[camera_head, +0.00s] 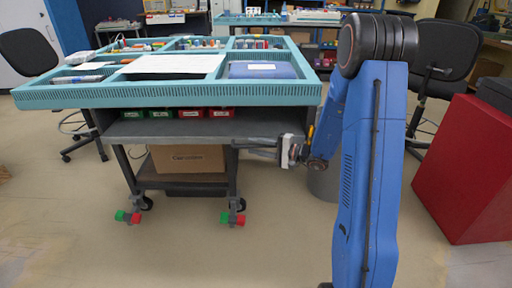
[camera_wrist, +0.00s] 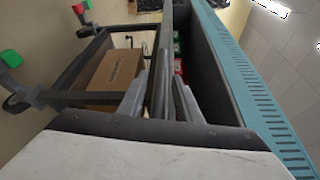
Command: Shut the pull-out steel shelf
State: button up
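The grey steel shelf (camera_head: 190,131) sits under the teal-rimmed workbench top, its upper face showing below the bench front. My gripper (camera_head: 256,147) is at the shelf's front edge near its right end, with its fingers pointing left. In the wrist view the fingers of my gripper (camera_wrist: 160,98) stand apart, one on each side of the shelf's edge (camera_wrist: 165,50). I cannot tell whether either finger touches the shelf.
The teal bench top (camera_head: 180,96) overhangs the shelf and holds several small items. Green and red bins (camera_head: 191,113) stand at the shelf's back. A cardboard box (camera_head: 187,158) sits on the lower deck. A red cabinet (camera_head: 466,170) stands right; the floor in front is clear.

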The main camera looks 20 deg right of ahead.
grip_shut()
jog(key=shift+w+d, duration=0.2)
jog(key=shift+w, duration=0.45)
jog(key=shift+w+d, duration=0.25)
jog(key=shift+w, duration=0.45)
jog(key=shift+w+d, duration=0.2)
jog(key=shift+w, duration=0.45)
grip_release()
jog(key=v, duration=1.7)
jog(key=shift+d, duration=0.2)
jog(key=shift+s, duration=0.15)
